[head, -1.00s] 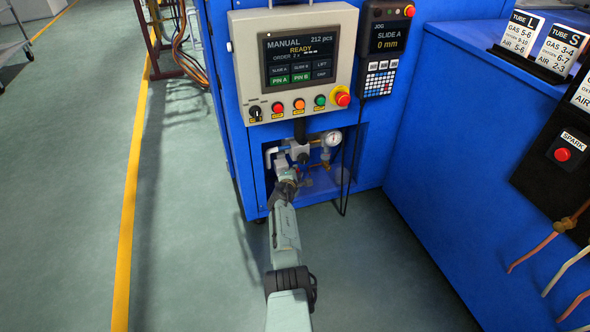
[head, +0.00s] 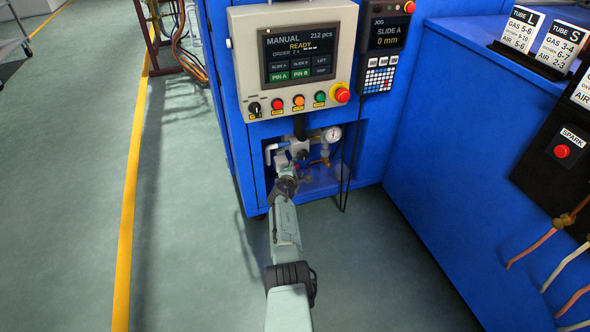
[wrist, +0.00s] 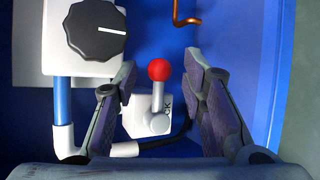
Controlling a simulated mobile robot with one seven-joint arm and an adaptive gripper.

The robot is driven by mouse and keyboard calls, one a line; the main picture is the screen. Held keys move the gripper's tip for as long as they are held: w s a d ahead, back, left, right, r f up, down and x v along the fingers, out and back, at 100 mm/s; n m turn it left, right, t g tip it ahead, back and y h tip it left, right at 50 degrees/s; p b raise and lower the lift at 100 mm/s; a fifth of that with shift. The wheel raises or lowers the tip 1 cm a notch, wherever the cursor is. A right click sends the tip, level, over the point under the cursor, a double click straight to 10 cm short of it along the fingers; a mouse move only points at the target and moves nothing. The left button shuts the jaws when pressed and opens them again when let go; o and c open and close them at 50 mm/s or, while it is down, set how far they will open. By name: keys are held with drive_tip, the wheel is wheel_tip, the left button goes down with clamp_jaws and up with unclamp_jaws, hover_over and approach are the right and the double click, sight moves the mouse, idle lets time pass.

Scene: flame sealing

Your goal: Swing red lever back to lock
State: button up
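The red lever shows in the wrist view as a red ball knob (wrist: 158,70) on a short grey stem. How far the knob is beyond the tips is hard to tell. In the head view my arm reaches into the cabinet recess and the lever cannot be made out.
A black dial (wrist: 102,31) on a white box sits upper left in the wrist view, with a blue and white pipe below. A copper pipe (wrist: 186,20) is at the top. The recess (head: 325,182) also holds a pressure gauge (head: 332,134). The control panel (head: 290,104) overhangs it.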

drive_tip(key=shift+s, duration=0.15)
drive_tip(key=v, duration=0.7)
idle(0.3)
drive_tip(key=shift+s+a, duration=0.1)
idle(0.3)
